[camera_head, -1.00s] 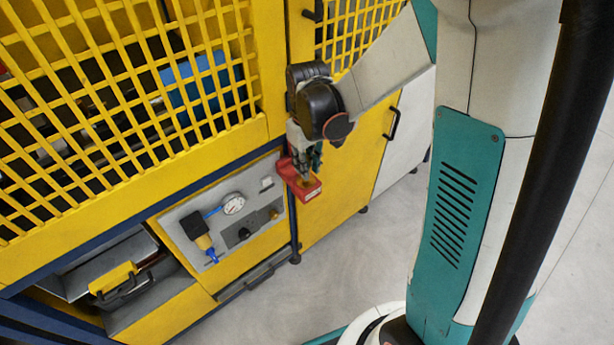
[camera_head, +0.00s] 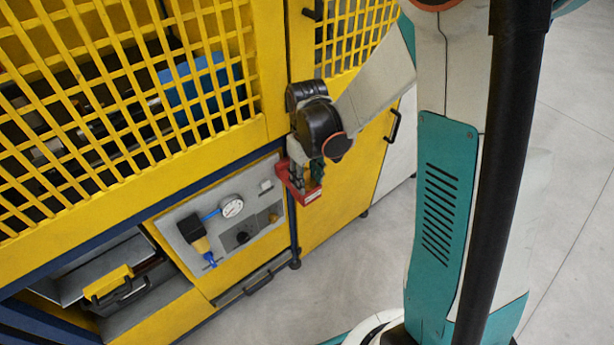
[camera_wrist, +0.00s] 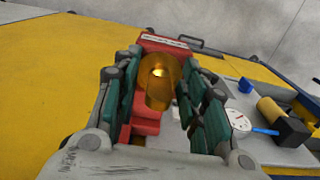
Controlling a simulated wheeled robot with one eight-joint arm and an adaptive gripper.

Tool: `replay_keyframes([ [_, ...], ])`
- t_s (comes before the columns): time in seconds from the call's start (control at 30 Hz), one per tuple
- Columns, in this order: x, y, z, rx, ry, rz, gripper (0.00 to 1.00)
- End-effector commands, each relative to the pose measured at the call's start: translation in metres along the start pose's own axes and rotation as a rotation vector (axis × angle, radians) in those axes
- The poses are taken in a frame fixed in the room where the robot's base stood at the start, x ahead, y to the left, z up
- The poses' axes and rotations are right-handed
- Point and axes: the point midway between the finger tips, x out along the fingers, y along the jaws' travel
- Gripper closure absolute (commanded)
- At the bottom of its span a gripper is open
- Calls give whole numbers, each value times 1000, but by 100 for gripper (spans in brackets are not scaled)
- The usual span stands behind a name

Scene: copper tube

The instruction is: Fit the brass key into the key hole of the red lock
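The brass key (camera_wrist: 160,82) shows in the wrist view as a rounded golden piece between the green finger pads. My gripper (camera_wrist: 159,75) has a finger close along each side of it and appears shut on it. The red lock (camera_wrist: 147,128) lies directly behind and below the key; its top edge carries a pale label. In the head view the red lock (camera_head: 313,196) is on the yellow cabinet front, and my gripper (camera_head: 312,172) is right at it. The key hole is hidden, and I cannot tell whether the key is inside it.
A grey panel (camera_head: 183,213) with a gauge (camera_head: 231,208), a blue and yellow valve (camera_head: 200,246) and knobs is left of the lock. A yellow mesh guard (camera_head: 80,120) is above. A door handle (camera_head: 393,126) is to the right. The floor (camera_head: 330,260) in front is clear.

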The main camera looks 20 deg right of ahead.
Motion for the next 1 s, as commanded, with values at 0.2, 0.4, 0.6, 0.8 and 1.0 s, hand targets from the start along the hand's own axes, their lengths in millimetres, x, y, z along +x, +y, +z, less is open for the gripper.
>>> replay_keyframes([
  [0.2, -3, 0, 0, 0, 0, 0, 61],
  [0.4, -30, 0, 0, 0, 0, 0, 61],
  [0.6, -74, 0, 0, 0, 0, 0, 61],
  [0.8, -107, 0, 0, 0, 0, 0, 61],
  [1.0, -123, 0, 0, 1, 1, 0, 61],
])
